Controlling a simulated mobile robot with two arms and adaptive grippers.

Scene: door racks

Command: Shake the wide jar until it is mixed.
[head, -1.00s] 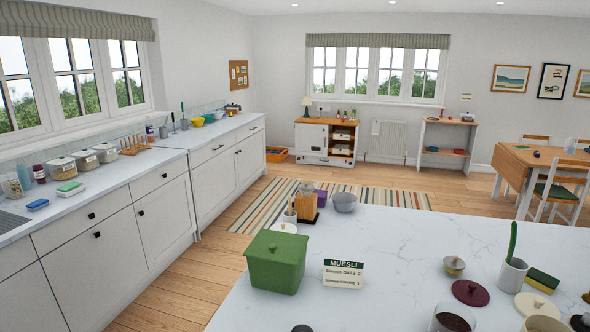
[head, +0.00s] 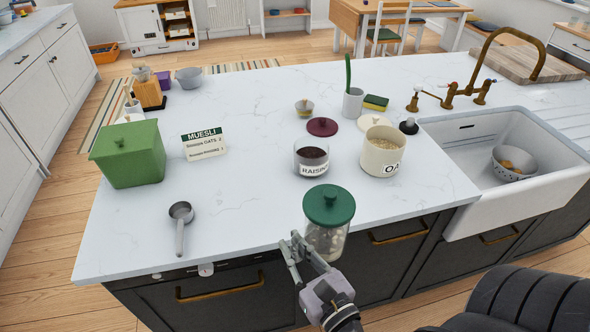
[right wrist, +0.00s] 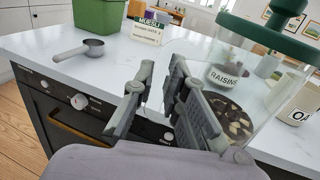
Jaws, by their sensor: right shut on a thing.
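The wide jar (head: 325,240) is clear glass with a dark green knobbed lid (head: 329,204). It is upright at the front edge of the island, with pale contents low in it. In the right wrist view, the jar (right wrist: 238,78) fills the right side, with dark and pale pieces at its bottom. My right gripper (head: 293,243) is shut on the jar at its left side; the exact finger contact is hard to see. Its fingers also show in the right wrist view (right wrist: 160,85). My left gripper is not in view.
Behind the jar stand an open raisin jar (head: 311,160) and a cream oats canister (head: 382,155). A metal scoop (head: 181,222), a green bin (head: 130,154) and a muesli card (head: 204,144) are to the left. A white sink (head: 470,190) is at right.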

